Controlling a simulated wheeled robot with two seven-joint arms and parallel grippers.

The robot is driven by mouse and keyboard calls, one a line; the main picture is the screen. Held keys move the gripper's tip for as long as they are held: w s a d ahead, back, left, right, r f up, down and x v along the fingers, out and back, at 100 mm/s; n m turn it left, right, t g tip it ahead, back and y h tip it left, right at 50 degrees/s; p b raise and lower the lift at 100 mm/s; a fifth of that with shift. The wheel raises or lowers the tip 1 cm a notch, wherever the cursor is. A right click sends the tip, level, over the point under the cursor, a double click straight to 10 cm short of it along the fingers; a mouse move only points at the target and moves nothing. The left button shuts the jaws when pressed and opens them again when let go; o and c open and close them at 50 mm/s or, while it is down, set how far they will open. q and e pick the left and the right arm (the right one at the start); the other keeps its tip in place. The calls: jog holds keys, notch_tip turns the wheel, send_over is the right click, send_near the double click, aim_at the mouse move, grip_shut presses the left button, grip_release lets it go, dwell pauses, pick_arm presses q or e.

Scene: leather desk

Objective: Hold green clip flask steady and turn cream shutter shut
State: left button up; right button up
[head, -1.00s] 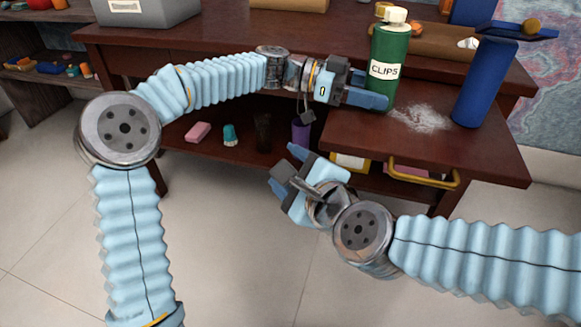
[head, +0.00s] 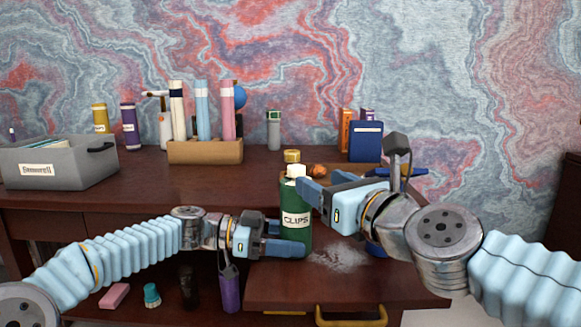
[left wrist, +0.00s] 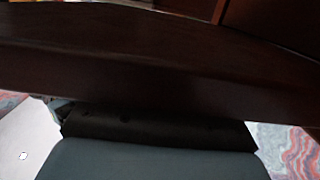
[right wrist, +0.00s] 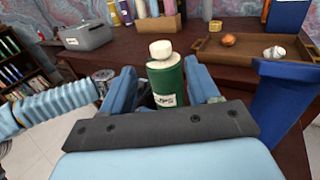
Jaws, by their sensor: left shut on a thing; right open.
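The green clip flask (head: 290,240), with a "CLIPS" label, stands upright on the lower desk shelf. My left gripper (head: 284,236) is shut on its body from the left. The cream shutter (head: 297,171) is on top of the flask. My right gripper (head: 306,188) is open beside the flask top, coming from the right. In the right wrist view, the flask (right wrist: 170,92) and the cream shutter (right wrist: 160,49) appear between and beyond the open fingers; I cannot tell whether they touch. The left wrist view shows dark wood and no flask.
A blue container (right wrist: 282,105) stands right of the flask, mostly hidden by my right arm in the head view. White powder (head: 340,260) lies on the shelf.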

aim_at(294, 165)
jog(key=x, duration=1.1)
jog(key=shift+w+a, duration=0.1)
jog(key=shift+w, duration=0.2)
jog(key=shift+c, duration=0.2)
jog(key=c, duration=0.9)
jog(key=shift+w+m+t+h, duration=0.1)
jog(key=shift+m+t+h, duration=0.8)
jog(key=shift+m+h, duration=0.8)
jog(key=shift+d+h, duration=0.3)
jog(key=shift+h, duration=0.3)
